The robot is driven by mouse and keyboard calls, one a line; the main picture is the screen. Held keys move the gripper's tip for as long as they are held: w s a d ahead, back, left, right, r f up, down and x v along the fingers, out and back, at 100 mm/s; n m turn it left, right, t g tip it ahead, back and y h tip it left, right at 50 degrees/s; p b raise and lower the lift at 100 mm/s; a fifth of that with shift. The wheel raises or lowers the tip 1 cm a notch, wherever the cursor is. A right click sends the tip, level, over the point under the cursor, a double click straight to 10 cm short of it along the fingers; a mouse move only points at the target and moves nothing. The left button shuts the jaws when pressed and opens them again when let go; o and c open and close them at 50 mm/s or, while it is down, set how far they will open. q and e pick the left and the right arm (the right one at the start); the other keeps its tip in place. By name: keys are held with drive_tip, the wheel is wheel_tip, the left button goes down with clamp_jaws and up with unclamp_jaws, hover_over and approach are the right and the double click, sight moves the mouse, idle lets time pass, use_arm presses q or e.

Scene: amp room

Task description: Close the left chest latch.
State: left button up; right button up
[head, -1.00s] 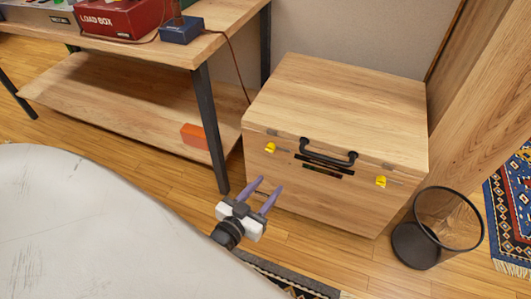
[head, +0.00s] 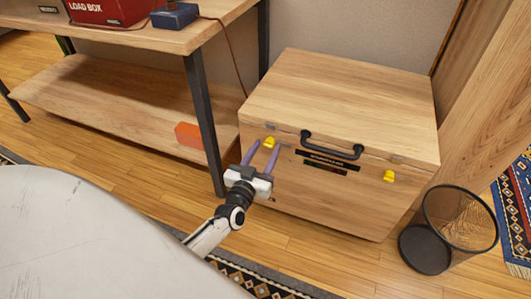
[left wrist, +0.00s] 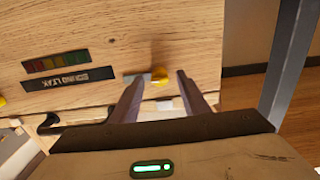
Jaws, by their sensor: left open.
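A wooden chest (head: 330,100) with a shut lid stands on the floor right of the bench. Its left latch, a small yellow piece (head: 269,142), is on the front face just below the lid seam. My left gripper (head: 265,147) is open in front of it. Whether the latch is engaged is too small to tell. The right latch (head: 389,176) is also yellow. My right gripper is not in view.
A black carry handle (head: 333,148) sits at the chest's front middle, above a dark label strip. A bench leg (head: 203,120) stands close left of my gripper. A black mesh bin (head: 425,248) is at the right.

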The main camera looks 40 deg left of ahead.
use_arm(q)
drive_tip(key=shift+w+a, duration=0.1)
drive_tip(key=shift+w, duration=0.1)
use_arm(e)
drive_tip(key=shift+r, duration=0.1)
use_arm(q)
drive_tip(key=shift+c, duration=0.5)
clamp_jaws()
drive_tip(key=c, duration=1)
unclamp_jaws()
drive_tip(key=shift+o, duration=0.2)
drive_tip(key=shift+n, duration=0.3)
drive_tip(key=shift+f+n+b, duration=0.1)
drive_tip(key=shift+n+b, duration=1)
drive_tip(key=shift+n, duration=7.5)
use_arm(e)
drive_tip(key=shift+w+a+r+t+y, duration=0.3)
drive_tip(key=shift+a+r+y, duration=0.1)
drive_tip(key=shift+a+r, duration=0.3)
